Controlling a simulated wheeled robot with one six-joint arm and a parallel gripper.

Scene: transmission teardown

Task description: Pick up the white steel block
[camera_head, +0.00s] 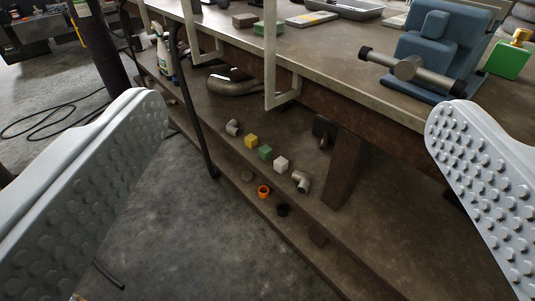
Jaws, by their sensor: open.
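The white steel block (281,164) is a small pale cube on the lower shelf under the workbench, near the middle of the view. It sits between a green block (265,153) on its left and a grey pipe elbow (301,181) on its right. My gripper (297,120) is open, with one pale studded finger at the left and one at the right of the picture. Nothing is between the fingers up close. The block lies well beyond the fingers, apart from them.
A yellow block (251,141) and another fitting (233,127) continue the row. An orange ring (264,191) lies on the lower ledge. The bench top (320,45) overhangs the shelf, with a blue vise (440,50) at right. A beige frame (270,75) hangs before the shelf. Floor at lower left is mostly clear.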

